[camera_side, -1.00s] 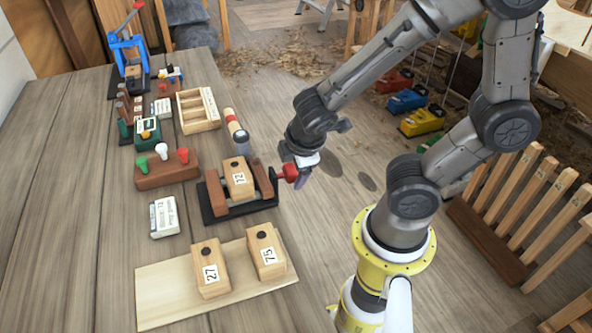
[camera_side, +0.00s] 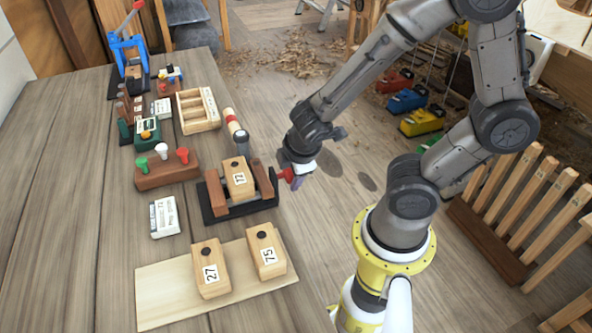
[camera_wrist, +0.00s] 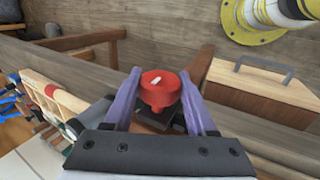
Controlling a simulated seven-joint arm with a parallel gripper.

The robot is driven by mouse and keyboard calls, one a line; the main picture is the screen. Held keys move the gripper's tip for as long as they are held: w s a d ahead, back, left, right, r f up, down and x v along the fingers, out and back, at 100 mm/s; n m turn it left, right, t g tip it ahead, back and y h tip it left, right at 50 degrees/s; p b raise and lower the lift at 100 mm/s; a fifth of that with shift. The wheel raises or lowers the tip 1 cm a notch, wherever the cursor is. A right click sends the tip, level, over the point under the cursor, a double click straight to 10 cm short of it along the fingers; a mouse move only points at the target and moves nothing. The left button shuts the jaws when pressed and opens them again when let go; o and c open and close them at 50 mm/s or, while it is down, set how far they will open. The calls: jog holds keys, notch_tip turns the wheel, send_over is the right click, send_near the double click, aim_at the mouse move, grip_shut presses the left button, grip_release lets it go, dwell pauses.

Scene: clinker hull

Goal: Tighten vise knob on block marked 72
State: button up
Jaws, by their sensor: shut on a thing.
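The block marked 72 (camera_side: 238,176) sits upright between the brown jaws of the vise (camera_side: 214,198) on its black base. The red vise knob (camera_side: 286,174) sticks out at the vise's right side, past the table edge. My gripper (camera_side: 296,176) is at the knob. In the wrist view, the purple fingers of my gripper (camera_wrist: 162,100) are shut on the red knob (camera_wrist: 159,88), one on each side. A white mark shows on the knob's face. The block's face is not clear in the wrist view.
Blocks 27 (camera_side: 210,268) and 75 (camera_side: 266,252) stand on a pale board (camera_side: 165,296) in front. A white box (camera_side: 164,217), a rack with coloured knobs (camera_side: 166,174) and a wooden tray (camera_side: 197,110) lie left and behind. A striped handle (camera_side: 232,122) stands behind the vise.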

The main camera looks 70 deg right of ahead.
jog(key=c, duration=0.3)
jog(key=shift+g+y, duration=1.2)
jog(key=shift+c, duration=0.2)
jog(key=shift+d, duration=0.1)
jog(key=shift+g+y, duration=1.1)
jog(key=shift+g+y, duration=1.3)
